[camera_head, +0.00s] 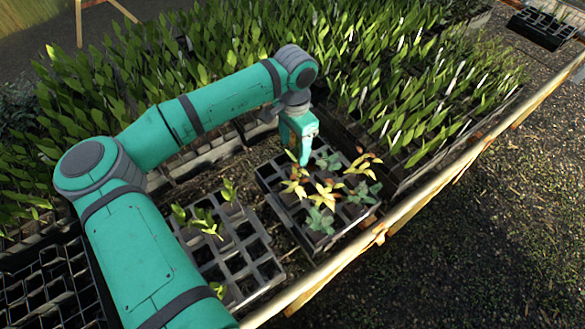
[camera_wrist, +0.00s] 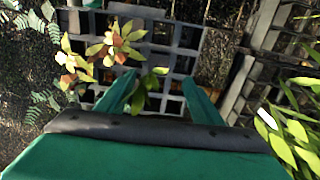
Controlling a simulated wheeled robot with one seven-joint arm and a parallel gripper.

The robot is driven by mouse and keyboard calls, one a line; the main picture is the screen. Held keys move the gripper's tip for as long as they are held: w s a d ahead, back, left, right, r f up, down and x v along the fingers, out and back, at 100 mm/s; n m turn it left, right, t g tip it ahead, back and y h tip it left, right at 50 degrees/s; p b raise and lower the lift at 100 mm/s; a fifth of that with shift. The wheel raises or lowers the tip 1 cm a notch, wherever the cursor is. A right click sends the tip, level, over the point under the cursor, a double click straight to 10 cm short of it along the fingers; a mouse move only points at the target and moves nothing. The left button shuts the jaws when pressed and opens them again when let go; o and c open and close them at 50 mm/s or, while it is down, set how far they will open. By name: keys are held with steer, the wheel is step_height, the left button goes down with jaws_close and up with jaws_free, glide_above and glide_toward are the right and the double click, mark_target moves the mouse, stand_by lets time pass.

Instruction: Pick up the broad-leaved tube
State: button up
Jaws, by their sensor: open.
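My gripper (camera_head: 304,160) points down over the far left part of a dark cell tray (camera_head: 271,190). In the wrist view my gripper (camera_wrist: 160,77) is open, with its two green fingers apart. A small plant with broad green leaves (camera_wrist: 141,101) shows between the fingers, over the tray's grid (camera_wrist: 188,51). I cannot see its tube clearly, nor whether a finger touches it. In the head view the gripper and neighbouring leaves largely hide this spot.
The same tray holds yellow-orange plants (camera_head: 326,196) and blue-green lobed ones (camera_head: 320,221) close by. Another tray (camera_head: 240,264) with a few green seedlings (camera_head: 205,222) stands to the left. Dense tall green plants (camera_head: 385,75) fill the back. A wooden rail (camera_head: 330,268) edges the bed.

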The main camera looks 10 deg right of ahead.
mark_target(295, 169)
steer(key=f, duration=1)
steer(key=shift+d+f, duration=0.2)
steer(key=shift+f, duration=0.05)
jaws_close()
steer(key=shift+r, duration=0.15)
